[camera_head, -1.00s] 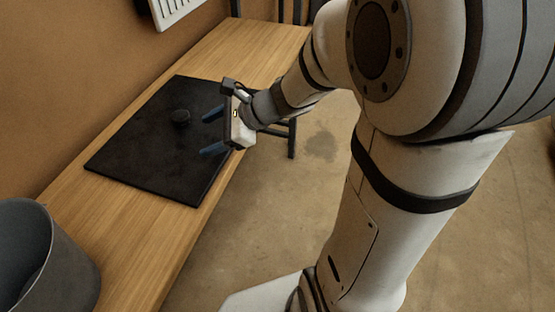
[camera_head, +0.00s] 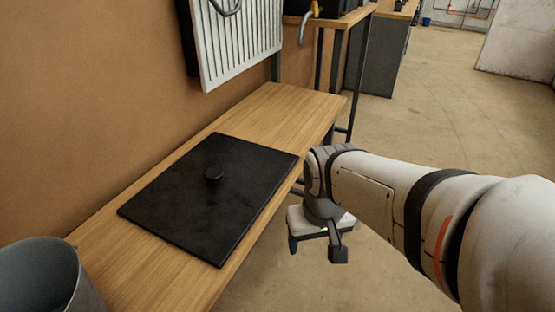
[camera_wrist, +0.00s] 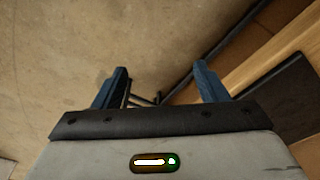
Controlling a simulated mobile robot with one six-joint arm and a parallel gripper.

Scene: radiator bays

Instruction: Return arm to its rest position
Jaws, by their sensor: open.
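My gripper (camera_wrist: 160,85) is open and empty in the wrist view, its two blue fingers spread apart over bare floor. In the head view my gripper (camera_head: 318,250) hangs beside the bench's right edge, off the black mat, with its fingers partly hidden. My arm reaches in from the right side of the head view.
A grey bin (camera_head: 45,275) stands at the near left. A white radiator (camera_head: 240,35) is above the bench. Open floor (camera_head: 430,120) lies to the right.

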